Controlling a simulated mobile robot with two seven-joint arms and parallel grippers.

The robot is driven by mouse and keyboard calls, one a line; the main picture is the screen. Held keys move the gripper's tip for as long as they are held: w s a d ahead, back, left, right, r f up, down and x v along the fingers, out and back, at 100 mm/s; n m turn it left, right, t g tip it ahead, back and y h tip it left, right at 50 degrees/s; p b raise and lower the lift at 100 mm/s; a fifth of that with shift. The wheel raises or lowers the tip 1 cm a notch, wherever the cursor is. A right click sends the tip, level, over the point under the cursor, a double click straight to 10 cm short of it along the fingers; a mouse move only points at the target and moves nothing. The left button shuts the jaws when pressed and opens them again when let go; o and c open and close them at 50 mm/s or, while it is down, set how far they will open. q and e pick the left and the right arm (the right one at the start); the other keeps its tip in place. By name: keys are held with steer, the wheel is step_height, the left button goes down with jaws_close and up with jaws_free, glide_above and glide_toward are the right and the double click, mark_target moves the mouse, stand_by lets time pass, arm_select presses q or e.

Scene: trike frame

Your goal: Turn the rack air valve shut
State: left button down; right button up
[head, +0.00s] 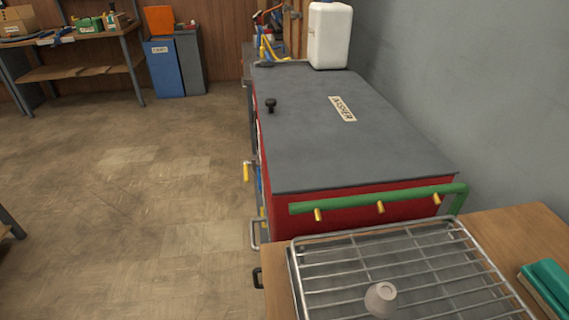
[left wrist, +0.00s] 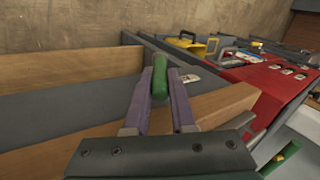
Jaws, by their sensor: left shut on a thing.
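In the left wrist view my left gripper (left wrist: 160,76) has purple fingers shut on a green rounded handle (left wrist: 160,88). The handle stands between the fingertips, in front of a wooden board and grey surfaces. What it joins below is hidden, so I cannot tell whether it is the rack air valve. In the head view a green pipe (head: 375,199) with yellow levers (head: 380,207) runs along the near end of the red washer. Neither gripper shows in the head view.
A wire rack (head: 430,262) with a pale cup (head: 380,298) lies on a wooden bench at the front. The floor to the left (head: 150,210) is clear. A red surface (left wrist: 265,88) lies right in the wrist view.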

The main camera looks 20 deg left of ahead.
arm_select(q)
steer(key=shift+s+d+f+t+y+b, duration=0.15)
steer(key=shift+s+f+t+y+b, duration=0.15)
steer(key=shift+t+b, duration=0.15)
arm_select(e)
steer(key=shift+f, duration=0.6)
arm_select(q)
steer(key=c, duration=0.8)
jaws_free()
steer(key=shift+o, duration=0.2)
steer(key=shift+r, duration=0.15)
steer(key=shift+s+d+r+p, duration=0.15)
steer(key=shift+r+p, duration=0.15)
steer(key=shift+r, duration=0.05)
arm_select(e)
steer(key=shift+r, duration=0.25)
arm_select(q)
steer(key=p+v, duration=0.2)
steer(key=v, duration=0.7)
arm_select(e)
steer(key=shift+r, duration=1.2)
